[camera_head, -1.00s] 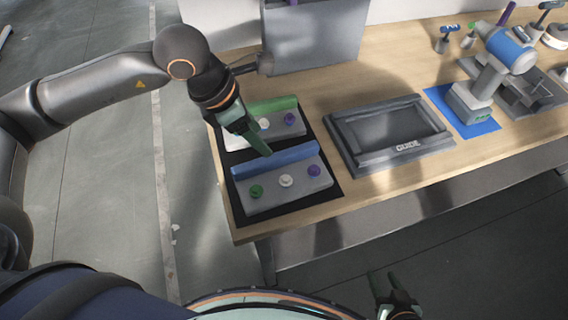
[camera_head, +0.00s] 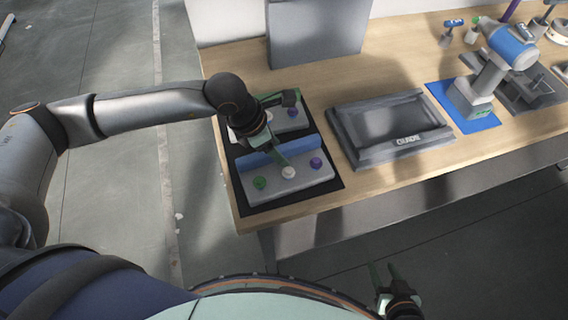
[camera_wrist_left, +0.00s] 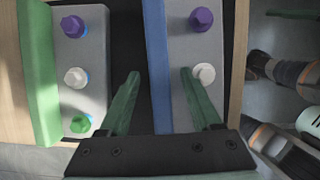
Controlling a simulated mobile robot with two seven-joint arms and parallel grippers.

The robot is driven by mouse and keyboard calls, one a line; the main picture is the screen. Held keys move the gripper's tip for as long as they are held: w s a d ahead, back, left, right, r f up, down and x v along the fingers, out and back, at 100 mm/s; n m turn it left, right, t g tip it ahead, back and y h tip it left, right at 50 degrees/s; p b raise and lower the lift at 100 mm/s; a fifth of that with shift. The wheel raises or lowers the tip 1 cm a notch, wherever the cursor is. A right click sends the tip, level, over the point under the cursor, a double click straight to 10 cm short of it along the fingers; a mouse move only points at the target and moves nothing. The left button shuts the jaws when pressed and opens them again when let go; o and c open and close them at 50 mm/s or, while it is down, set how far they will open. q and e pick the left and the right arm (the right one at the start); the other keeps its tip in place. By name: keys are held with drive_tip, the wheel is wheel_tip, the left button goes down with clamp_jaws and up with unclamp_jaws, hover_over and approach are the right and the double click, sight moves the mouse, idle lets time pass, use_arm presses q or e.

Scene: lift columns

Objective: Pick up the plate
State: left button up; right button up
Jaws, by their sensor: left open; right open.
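Two grey plates lie on a black mat (camera_head: 333,183). The nearer plate (camera_head: 300,184) has an upright blue flange (camera_head: 250,161) and green, white and purple knobs. The farther plate (camera_wrist_left: 82,45) has a green flange (camera_wrist_left: 38,65) and similar knobs; my left arm partly hides it in the head view. My left gripper (camera_head: 281,156) is open over the nearer plate. In the left wrist view its fingertips (camera_wrist_left: 160,72) appear on either side of the blue flange (camera_wrist_left: 156,50), holding nothing. My right gripper (camera_head: 383,272) is open and empty, in front of the table.
A dark tray marked GUIDE (camera_head: 432,142) sits right of the mat. A power tool (camera_head: 478,85) stands on a blue mat (camera_head: 443,96) farther right. A grey box (camera_head: 318,35) stands at the back. Bare wood shows between these things.

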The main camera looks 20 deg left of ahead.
use_arm(q)
clamp_jaws()
idle(0.3)
drive_tip(key=shift+r, duration=0.1)
idle(0.9)
